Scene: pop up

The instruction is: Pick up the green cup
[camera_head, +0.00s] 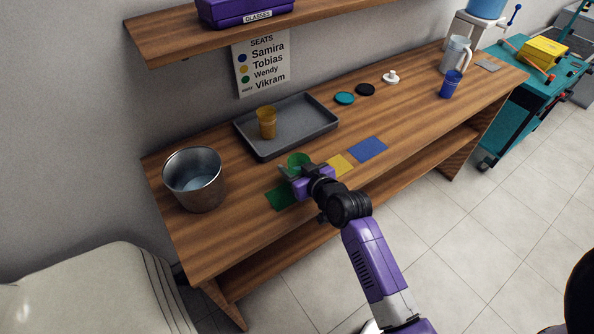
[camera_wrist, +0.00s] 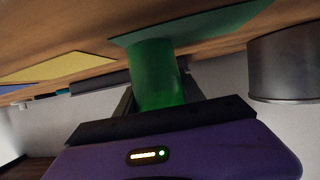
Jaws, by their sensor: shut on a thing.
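The green cup (camera_head: 299,160) is between the fingers of my gripper (camera_head: 291,173), which is shut on it. In the wrist view the translucent green cup (camera_wrist: 157,75) fills the space between the fingers (camera_wrist: 160,95), with the tabletop along the top of the picture. A flat green mat (camera_head: 280,197) lies on the wooden table just beside the gripper in the head view; it also shows behind the cup's end in the wrist view (camera_wrist: 210,24). I cannot tell whether the cup touches the mat or table. My gripper hides part of the cup.
A grey tray (camera_head: 322,119) holding an amber cup (camera_head: 267,122) lies behind the gripper. A metal bucket (camera_head: 195,181) stands to the left. Yellow (camera_head: 340,165) and blue (camera_head: 368,149) mats lie to the right. A blue cup (camera_head: 451,84) and a pitcher (camera_head: 456,54) stand farther right. A shelf (camera_head: 180,37) overhangs the back.

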